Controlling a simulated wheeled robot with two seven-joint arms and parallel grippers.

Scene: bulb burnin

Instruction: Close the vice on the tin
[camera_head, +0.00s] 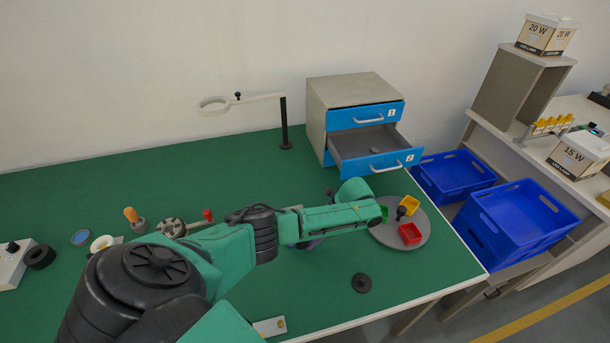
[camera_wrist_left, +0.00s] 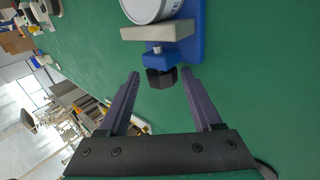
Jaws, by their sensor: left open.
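The vice (camera_wrist_left: 193,47) shows in the left wrist view as a blue body with a pale jaw plate (camera_wrist_left: 142,33), a blue screw end and a black knob (camera_wrist_left: 160,78). The tin (camera_wrist_left: 150,8), white and round, is cut off by the top edge, beyond the pale jaw. My left gripper (camera_wrist_left: 160,74) is open, its two purple fingers apart on either side of the black knob, with gaps to it. In the head view my left arm covers the vice and tin. My right gripper is not in view.
A grey turntable (camera_head: 390,242) with small red (camera_head: 410,234) and yellow (camera_head: 411,204) bins stands at the right of the green table. A drawer cabinet (camera_head: 345,96) with its lower drawer open and a ring lamp (camera_head: 285,122) stand behind. A black disc (camera_head: 361,284) lies in front.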

